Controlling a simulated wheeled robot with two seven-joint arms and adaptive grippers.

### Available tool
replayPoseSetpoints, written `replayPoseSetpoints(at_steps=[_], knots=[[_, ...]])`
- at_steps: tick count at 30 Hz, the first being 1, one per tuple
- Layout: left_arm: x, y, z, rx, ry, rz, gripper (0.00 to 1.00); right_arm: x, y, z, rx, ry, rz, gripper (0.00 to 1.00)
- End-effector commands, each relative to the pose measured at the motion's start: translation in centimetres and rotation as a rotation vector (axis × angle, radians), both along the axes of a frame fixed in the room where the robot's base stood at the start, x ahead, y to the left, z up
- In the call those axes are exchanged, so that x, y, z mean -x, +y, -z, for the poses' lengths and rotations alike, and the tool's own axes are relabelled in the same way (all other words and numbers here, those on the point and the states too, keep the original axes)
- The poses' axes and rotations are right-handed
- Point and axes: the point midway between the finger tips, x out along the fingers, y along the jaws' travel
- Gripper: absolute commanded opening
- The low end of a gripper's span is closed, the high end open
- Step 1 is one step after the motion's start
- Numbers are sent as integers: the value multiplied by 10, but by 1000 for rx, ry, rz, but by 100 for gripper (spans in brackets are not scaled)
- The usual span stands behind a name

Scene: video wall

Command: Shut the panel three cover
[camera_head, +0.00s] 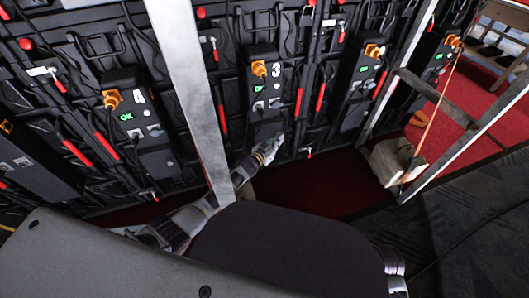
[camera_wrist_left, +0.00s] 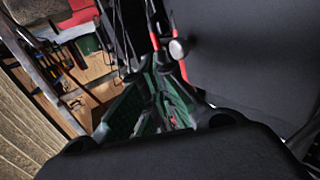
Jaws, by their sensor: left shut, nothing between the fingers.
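Panel three is a black box (camera_head: 263,80) on the video wall in the head view. It bears a white 3, an orange plug and a green lit sign. I cannot clearly tell its cover from the box's dark lower part, nor how far the cover stands open. My left gripper (camera_head: 275,142) is at the foot of this box, shut and empty. Contact with the box cannot be told. In the left wrist view, my gripper's green fingers (camera_wrist_left: 165,105) are near a dark flat surface and a silver round knob (camera_wrist_left: 177,48). My right gripper is out of view.
Panel four (camera_head: 135,115) is further left. A metal frame (camera_head: 470,130) with a sandbag (camera_head: 392,163) stands at the right. Red handles and cables hang along the wall.

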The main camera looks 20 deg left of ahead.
Motion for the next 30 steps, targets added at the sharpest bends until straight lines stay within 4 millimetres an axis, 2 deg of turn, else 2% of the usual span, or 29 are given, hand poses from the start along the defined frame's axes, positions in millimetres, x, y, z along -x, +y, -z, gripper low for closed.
replayPoseSetpoints(at_steps=[30], knots=[[77,35,-5,0,1,0,0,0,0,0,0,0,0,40]])
